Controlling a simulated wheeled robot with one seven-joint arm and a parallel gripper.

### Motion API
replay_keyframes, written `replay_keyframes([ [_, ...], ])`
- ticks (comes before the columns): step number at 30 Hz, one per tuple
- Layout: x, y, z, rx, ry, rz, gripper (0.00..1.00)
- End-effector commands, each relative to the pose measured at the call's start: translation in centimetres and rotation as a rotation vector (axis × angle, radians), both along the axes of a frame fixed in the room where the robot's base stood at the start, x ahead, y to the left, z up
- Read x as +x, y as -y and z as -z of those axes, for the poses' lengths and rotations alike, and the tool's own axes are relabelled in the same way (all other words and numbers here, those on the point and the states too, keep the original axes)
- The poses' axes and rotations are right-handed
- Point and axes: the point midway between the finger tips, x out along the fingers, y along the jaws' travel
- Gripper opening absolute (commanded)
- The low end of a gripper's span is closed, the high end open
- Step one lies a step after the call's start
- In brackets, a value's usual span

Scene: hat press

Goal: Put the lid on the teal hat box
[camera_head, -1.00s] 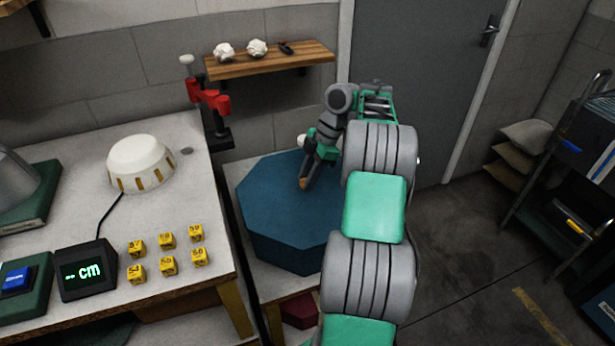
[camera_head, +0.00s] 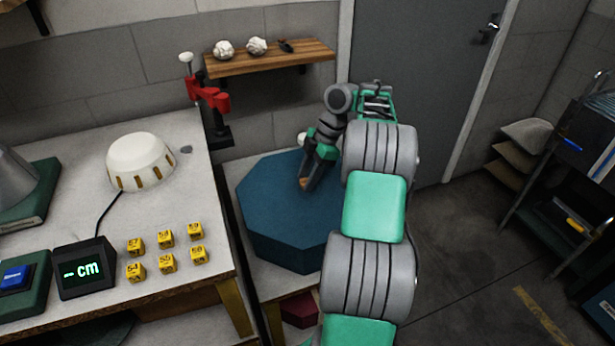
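A teal-blue octagonal hat box (camera_head: 283,215) stands on a low pale surface right of the workbench. Its top looks like a flat, closed face; I cannot tell whether this is a lid resting on the box. My gripper (camera_head: 307,186) points down at the right part of this top, its tip touching it or just above. My arm hides the right side of the box. The gripper's fingers are small and seen from behind, so I cannot tell whether they are open or shut. A small white thing (camera_head: 302,139) shows partly behind my gripper.
The workbench (camera_head: 70,223) at left holds a white dome (camera_head: 140,162), several yellow number cubes (camera_head: 166,251), and a cm display (camera_head: 86,269). A red clamp-like tool (camera_head: 209,97) stands at its back corner. A wooden shelf (camera_head: 270,61) hangs behind. A rack (camera_head: 560,180) is at right; floor between is clear.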

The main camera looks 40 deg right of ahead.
Motion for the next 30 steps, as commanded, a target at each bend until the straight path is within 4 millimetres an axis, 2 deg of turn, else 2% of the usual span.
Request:
replay_keyframes([
  [1,0.0,0.0,0.0,0.000,0.000,0.000,0.44],
  [5,0.0,0.0,0.0,0.000,0.000,0.000,0.55],
  [13,0.0,0.1,-0.2,0.001,-0.001,0.001,0.55],
  [23,-0.6,2.2,-6.3,0.000,-0.001,0.001,0.55],
  [26,-0.7,2.7,-7.2,0.000,-0.001,0.001,0.55],
  [30,-0.7,2.9,-7.4,0.000,0.000,0.001,0.55],
])
